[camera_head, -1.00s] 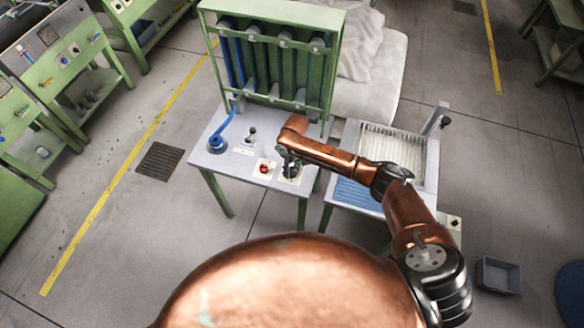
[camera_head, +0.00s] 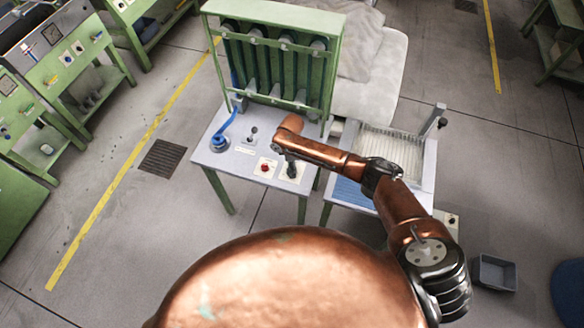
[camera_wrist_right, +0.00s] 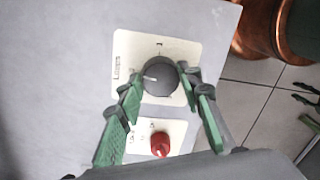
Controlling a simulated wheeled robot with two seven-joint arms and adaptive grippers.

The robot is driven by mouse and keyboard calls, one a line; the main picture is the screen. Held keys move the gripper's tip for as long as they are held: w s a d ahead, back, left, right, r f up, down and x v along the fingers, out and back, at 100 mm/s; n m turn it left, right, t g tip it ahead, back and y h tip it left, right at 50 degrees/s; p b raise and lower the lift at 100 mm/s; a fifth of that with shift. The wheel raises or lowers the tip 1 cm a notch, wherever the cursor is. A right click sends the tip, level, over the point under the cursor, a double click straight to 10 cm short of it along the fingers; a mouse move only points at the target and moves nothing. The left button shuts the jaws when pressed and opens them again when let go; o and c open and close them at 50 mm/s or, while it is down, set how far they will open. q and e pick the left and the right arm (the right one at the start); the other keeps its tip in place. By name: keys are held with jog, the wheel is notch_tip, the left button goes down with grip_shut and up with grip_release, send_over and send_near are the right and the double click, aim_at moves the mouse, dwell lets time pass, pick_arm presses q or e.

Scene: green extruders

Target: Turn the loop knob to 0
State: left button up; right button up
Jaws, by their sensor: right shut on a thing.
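The loop knob (camera_wrist_right: 160,75) is a round dark grey dial on a pale plate in the right wrist view. Its white pointer line points to the left in that view. In the head view my right gripper (camera_head: 291,168) is over the front right of the grey panel and mostly hides the knob. My left gripper is not in view.
A red knob (camera_wrist_right: 160,143) sits beside the loop knob's plate. The grey panel (camera_head: 238,163) also carries a blue lever (camera_head: 228,122) and a small dark lever (camera_head: 252,132). A green frame (camera_head: 335,60) rises behind it. A tray table (camera_head: 425,165) stands at the right.

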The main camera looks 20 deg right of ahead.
jog(key=shift+n, duration=0.8)
jog(key=o, duration=1.2)
jog(key=shift+c, duration=0.2)
notch_tip(320, 180, up, 12)
jog(key=shift+w, duration=0.45)
